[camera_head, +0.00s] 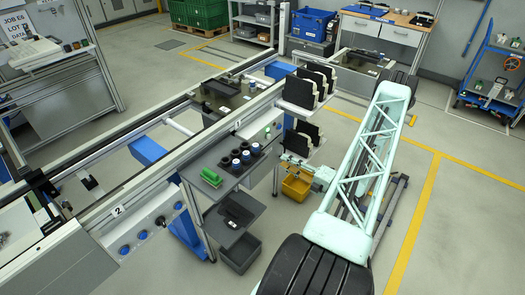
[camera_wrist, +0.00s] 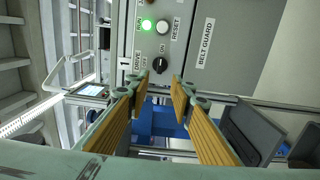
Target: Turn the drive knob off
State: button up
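The drive knob (camera_wrist: 159,65) is a small black rotary knob on a grey control panel (camera_wrist: 187,45) in the wrist view. An ON label is above it and DRIVE lettering is to its left. Its pointer is too small to read surely. A green RUN light (camera_wrist: 147,25) is lit. My gripper (camera_wrist: 160,84) is open and empty, its orange-padded fingertips either side of and slightly below the knob in the picture. I cannot tell the gap in depth. In the head view my gripper (camera_head: 291,160) is beside the line; the knob cannot be made out there.
A white RESET button (camera_wrist: 163,27) is close above the knob. A BELT GUARD panel (camera_wrist: 235,45) is to its right. In the head view, a yellow bin (camera_head: 296,188) is just under my gripper, and black items stand on a shelf (camera_head: 300,108) beside it. Open floor is at right.

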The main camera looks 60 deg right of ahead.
jog(key=shift+w, duration=0.15)
dwell(0.3)
jog(key=w, duration=1.3)
jog(key=shift+w+d, duration=0.2)
jog(key=shift+d, duration=0.25)
jog(key=shift+c, duration=0.2)
grip_shut()
